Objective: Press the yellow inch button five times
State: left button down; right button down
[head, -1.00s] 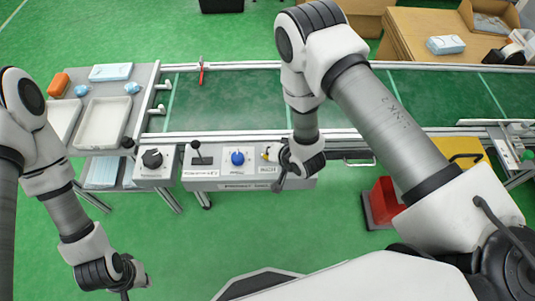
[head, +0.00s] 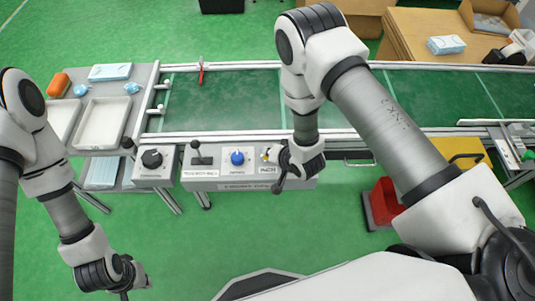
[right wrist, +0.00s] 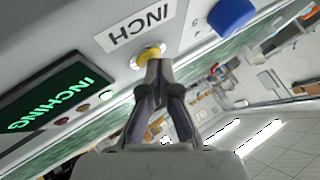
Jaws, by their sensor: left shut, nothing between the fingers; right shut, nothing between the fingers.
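The yellow inch button (right wrist: 150,55) sits on the grey control panel below the INCH label, mostly in view in the right wrist view. In the head view the button (head: 265,153) is partly covered by my right gripper. My right gripper (right wrist: 158,66) is shut and empty, its tips at the button's face. I cannot tell whether they touch it or press it in. My left gripper (head: 124,293) is shut and empty, low at the left, away from the panel.
A blue knob (head: 237,158), a black lever (head: 200,155) and a black knob (head: 152,158) are left of the button. A display (right wrist: 55,108) shows green INCHING. The green conveyor belt (head: 230,95) runs behind.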

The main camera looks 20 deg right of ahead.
jog(key=shift+r+p, duration=0.75)
jog(key=shift+r, duration=0.05)
notch_tip(320, 180, up, 5)
jog(key=p, duration=0.4)
jog(key=shift+r, duration=0.1)
dwell(1.7)
